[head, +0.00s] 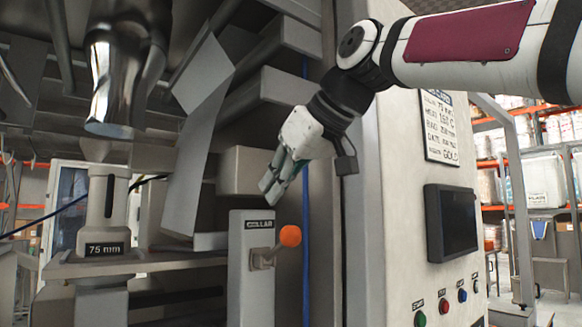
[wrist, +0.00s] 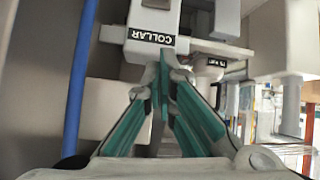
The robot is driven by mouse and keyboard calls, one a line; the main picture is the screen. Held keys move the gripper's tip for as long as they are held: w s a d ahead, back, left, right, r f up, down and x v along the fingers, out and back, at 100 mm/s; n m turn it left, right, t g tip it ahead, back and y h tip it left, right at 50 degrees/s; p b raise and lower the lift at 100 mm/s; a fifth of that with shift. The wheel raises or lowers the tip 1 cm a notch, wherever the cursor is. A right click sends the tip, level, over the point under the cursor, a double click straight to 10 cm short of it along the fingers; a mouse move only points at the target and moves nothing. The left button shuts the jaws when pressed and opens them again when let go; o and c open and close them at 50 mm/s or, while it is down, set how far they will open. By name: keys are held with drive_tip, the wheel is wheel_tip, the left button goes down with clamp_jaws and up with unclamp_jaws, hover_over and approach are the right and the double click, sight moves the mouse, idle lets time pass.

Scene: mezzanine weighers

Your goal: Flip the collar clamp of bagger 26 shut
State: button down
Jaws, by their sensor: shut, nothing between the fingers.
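The collar clamp (head: 263,257) is a small metal lever with an orange ball knob (head: 290,236). It is mounted on a grey post (head: 249,290) under a black "COLLAR" label (head: 259,224). The lever points right and slightly up. My gripper (head: 268,190) is shut and empty, above the label and knob and apart from the knob in the head view. In the wrist view, my gripper (wrist: 163,72) has its teal-padded fingers together just below the upside-down COLLAR label (wrist: 151,36). The knob and lever are not visible there.
A blue cable (head: 306,190) runs vertically just right of the knob. A control cabinet (head: 372,210) with a screen (head: 452,222) and coloured buttons stands to the right. A forming tube marked 75 mm (head: 104,248) is at left. Angled metal plates (head: 192,150) hang left of my gripper.

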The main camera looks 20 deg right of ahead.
sight(281, 246)
drive_tip(key=shift+x, duration=1.05)
drive_tip(key=shift+s+d+f+p, duration=0.15)
drive_tip(key=shift+s+d+f, duration=0.1)
drive_tip(key=shift+s+f, duration=0.25)
drive_tip(key=shift+s+d+f+p, duration=0.15)
drive_tip(key=shift+s+d+f, duration=0.15)
drive_tip(key=shift+s, duration=0.3)
drive_tip(key=shift+s+d+f, duration=0.2)
drive_tip(key=shift+s+f, duration=0.1)
drive_tip(key=shift+f, duration=0.1)
